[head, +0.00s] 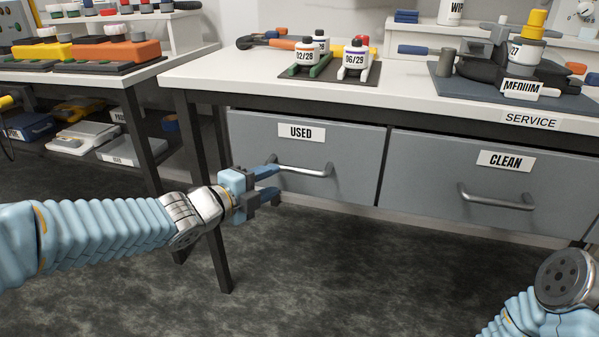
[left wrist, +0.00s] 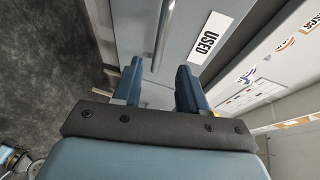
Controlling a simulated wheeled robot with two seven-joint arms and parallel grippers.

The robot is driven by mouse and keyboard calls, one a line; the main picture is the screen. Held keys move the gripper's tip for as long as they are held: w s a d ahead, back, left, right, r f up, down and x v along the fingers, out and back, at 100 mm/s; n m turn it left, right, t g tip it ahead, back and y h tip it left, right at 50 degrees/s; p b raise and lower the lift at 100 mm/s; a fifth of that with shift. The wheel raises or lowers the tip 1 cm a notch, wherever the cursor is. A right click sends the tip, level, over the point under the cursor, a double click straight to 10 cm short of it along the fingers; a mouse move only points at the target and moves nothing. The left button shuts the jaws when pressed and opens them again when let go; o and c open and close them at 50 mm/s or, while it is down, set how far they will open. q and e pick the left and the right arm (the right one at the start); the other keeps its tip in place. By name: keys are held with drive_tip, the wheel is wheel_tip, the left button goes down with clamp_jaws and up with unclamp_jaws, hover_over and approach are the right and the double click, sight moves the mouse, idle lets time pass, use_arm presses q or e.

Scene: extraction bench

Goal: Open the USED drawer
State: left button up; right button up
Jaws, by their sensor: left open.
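The USED drawer (head: 350,144) is a grey front under the white bench, and it looks shut. Its metal bar handle (head: 306,171) runs across the front below the USED label (head: 301,132). My left gripper (head: 272,182) is open at the left end of the handle. In the left wrist view the handle (left wrist: 161,38) lies between the open blue fingers (left wrist: 160,82), toward their tips; I cannot tell whether they touch it. The USED label (left wrist: 211,38) shows right of the fingers there. My right gripper is out of view; only part of that arm shows at the lower right.
The CLEAN drawer (head: 430,170) with its own handle (head: 497,200) is to the right, and looks shut. Bottles (head: 305,58) stand in a dark rack on the bench above. A dark bench leg (head: 214,220) stands behind my left arm. The floor in front is clear.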

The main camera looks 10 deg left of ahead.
sight(294, 172)
use_arm(q)
drive_tip(key=x, duration=0.9)
drive_tip(key=shift+w+d+f+b, duration=0.15)
drive_tip(key=shift+w+b, duration=0.15)
drive_tip(key=shift+w, duration=0.05)
clamp_jaws()
